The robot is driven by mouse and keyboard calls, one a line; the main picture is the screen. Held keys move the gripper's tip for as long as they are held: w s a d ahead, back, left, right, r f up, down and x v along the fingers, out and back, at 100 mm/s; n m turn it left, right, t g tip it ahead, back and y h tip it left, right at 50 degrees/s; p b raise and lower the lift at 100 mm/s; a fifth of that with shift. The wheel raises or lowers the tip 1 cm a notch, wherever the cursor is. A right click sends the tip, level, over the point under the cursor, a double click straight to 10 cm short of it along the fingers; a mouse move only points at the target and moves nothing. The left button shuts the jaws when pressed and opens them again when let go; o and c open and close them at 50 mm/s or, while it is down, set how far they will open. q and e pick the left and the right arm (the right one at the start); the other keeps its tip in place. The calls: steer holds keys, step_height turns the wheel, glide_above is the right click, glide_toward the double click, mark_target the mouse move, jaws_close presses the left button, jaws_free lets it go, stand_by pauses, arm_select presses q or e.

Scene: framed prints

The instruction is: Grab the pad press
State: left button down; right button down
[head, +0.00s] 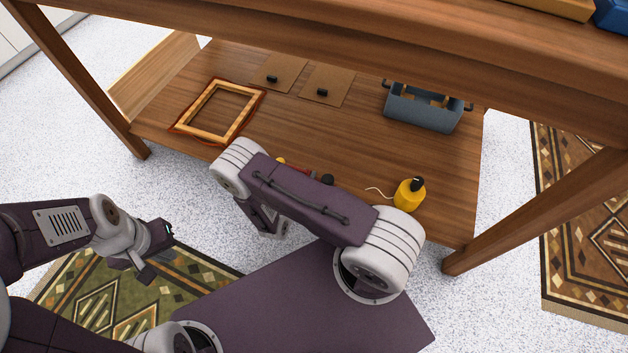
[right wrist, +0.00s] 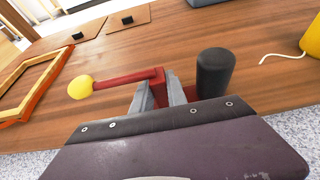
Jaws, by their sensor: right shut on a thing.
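The pad press shows in the right wrist view as a red lever (right wrist: 125,80) with a yellow ball at its left end, a red post and a black cylinder (right wrist: 215,72) to the right. In the head view only its yellow ball, a bit of red (head: 297,166) and its black part show past my right arm. My right gripper (right wrist: 160,92) is shut on the red post, one grey finger on each side; the arm hides it in the head view. My left gripper (head: 160,250) is open and empty above the patterned rug, away from the shelf.
The table top hangs above, with legs at both sides.

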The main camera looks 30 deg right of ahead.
mark_target(307, 171)
step_height(307, 171, up, 5)
steer(key=p, duration=0.4)
steer(key=s+d+r+p, duration=0.6)
steer(key=d, duration=0.3)
steer(key=shift+s+d+p, duration=0.25)
steer(key=shift+s+p, duration=0.1)
steer(key=shift+s, duration=0.05)
